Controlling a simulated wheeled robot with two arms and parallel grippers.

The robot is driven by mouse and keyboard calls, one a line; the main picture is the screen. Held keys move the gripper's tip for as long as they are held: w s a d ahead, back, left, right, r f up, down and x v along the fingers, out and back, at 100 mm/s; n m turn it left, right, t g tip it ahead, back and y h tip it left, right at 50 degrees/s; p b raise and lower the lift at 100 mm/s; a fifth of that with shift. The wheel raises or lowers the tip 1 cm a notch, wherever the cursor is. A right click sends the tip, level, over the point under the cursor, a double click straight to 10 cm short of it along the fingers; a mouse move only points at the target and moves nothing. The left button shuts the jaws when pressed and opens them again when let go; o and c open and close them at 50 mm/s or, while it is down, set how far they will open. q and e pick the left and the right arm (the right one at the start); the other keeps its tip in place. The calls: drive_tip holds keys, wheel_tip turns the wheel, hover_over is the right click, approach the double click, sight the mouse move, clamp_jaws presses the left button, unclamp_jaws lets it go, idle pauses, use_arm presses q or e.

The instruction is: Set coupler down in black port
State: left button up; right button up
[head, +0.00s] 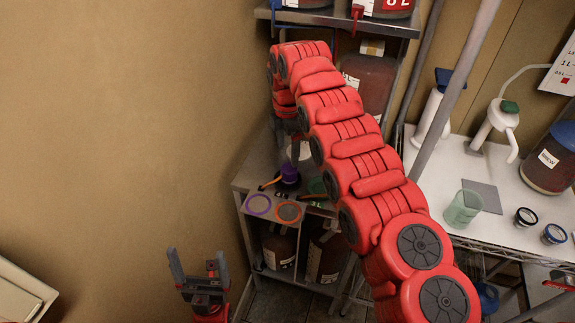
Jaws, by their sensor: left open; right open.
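A small purple piece (289,172), which looks like the coupler, stands roughly upright on a black part (286,184) on the corner of the grey metal stand. I cannot tell whether it is seated in the black port or only rests over it. An orange lever-like piece (269,184) sticks out to its left. My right gripper (295,142) points down just above the purple piece and appears apart from it; its fingers are small and partly hidden by my arm. My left gripper (198,272) is open and empty at lower left, away from the stand.
A purple ring (258,205) and an orange ring (289,212) lie at the stand's front edge. Dark jugs (278,248) stand below. On the right, a white table (485,215) holds a green cup (463,207) and small black-rimmed cups (525,217). My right arm hides part of the stand.

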sight(288, 169)
drive_tip(key=shift+s+r+p, duration=0.15)
drive_tip(key=shift+r+p, duration=0.7)
drive_tip(key=shift+r, duration=1.05)
